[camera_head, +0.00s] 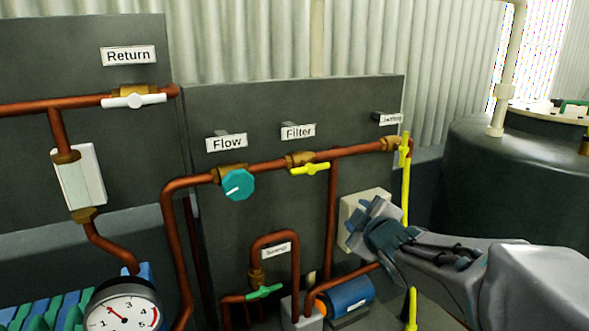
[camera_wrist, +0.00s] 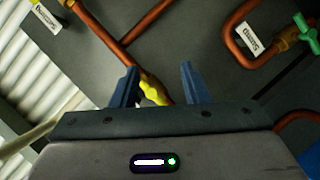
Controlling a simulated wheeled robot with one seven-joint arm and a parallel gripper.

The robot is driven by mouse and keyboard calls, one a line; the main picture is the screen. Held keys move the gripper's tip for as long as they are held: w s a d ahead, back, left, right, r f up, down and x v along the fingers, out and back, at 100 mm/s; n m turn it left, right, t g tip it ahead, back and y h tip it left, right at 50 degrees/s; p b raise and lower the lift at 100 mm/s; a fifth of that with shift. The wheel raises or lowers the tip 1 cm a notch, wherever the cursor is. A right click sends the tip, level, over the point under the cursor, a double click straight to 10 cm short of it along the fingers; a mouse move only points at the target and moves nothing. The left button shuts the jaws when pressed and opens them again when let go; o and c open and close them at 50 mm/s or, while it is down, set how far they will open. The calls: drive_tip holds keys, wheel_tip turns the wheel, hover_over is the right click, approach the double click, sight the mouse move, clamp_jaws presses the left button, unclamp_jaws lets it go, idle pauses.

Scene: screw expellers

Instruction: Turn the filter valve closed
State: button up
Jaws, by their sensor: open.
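The filter valve (camera_head: 310,169) has a yellow handle on a brass body, below the "Filter" label (camera_head: 298,131). Its handle lies roughly along the copper pipe. In the wrist view, the yellow handle (camera_wrist: 155,90) shows between my two blue fingers, its lower part near the gripper's edge. My gripper (camera_head: 364,222) is to the right of and below the valve in the head view, in front of the panel. In the wrist view my gripper (camera_wrist: 158,70) is open, with gaps beside the handle. I cannot tell its depth from the handle.
A teal knob (camera_head: 238,185) sits left on the same pipe. Another yellow-handled valve (camera_head: 405,149) is at the right end. A vertical pipe (camera_head: 331,220) drops beside the filter valve. A pale box (camera_head: 352,207) is behind my gripper. A green-handled valve (camera_head: 264,292) is lower down.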

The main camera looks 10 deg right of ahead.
sight(312, 170)
drive_tip(key=w+a+r+n+t+y, duration=0.2)
drive_tip(key=a+r+n+y, duration=0.1)
drive_tip(key=r+n+y, duration=0.4)
drive_tip(key=shift+n+h, duration=0.4)
drive_tip(key=shift+h, duration=0.2)
drive_tip(key=p+x, duration=0.1)
drive_tip(key=x, duration=0.3)
drive_tip(key=f+p+x, duration=0.1)
drive_tip(key=x, duration=0.4)
drive_tip(key=f+p+x, duration=0.1)
drive_tip(key=x, duration=0.3)
drive_tip(key=shift+w+a, duration=0.1)
drive_tip(key=shift+w, duration=0.2)
